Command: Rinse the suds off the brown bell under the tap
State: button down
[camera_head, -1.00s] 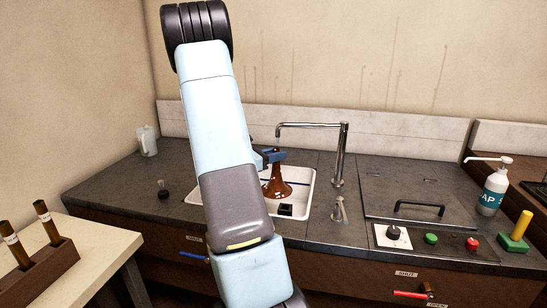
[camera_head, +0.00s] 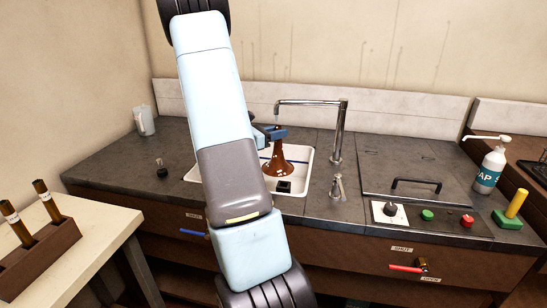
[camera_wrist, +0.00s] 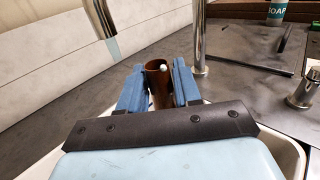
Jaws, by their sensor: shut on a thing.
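The brown bell (camera_head: 277,163) is held mouth down in the white sink (camera_head: 300,188), with small pale specks of suds on its flared part. My gripper (camera_head: 271,134) is shut on its narrow upper end. In the wrist view, the blue jaws of my gripper (camera_wrist: 158,84) stand on either side of the bell's brown tube (camera_wrist: 158,88), which has a pale spot at its rim. The chrome tap (camera_head: 339,135) has its spout end above the bell's top. My arm hides the sink's left part.
A tap lever (camera_head: 338,187) stands right of the sink. A red valve handle (camera_head: 405,268) is on the cabinet front, a blue one (camera_head: 193,232) further left. A soap bottle (camera_head: 490,168) and a lidded panel (camera_head: 410,175) are right. A mug (camera_head: 144,120) stands at the left back.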

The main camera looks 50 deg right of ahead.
jog(key=shift+w, duration=0.1)
jog(key=shift+w+a, duration=0.35)
jog(key=shift+w, duration=0.05)
dwell(0.3)
jog(key=s+a, duration=0.4)
jog(key=a, duration=0.2)
jog(key=shift+s+a, duration=0.25)
jog(key=shift+a, duration=0.05)
dwell(0.6)
dwell(1.1)
jog(key=s+a+r, duration=0.2)
jog(key=a+r, duration=0.2)
jog(key=shift+s, duration=0.4)
dwell(0.6)
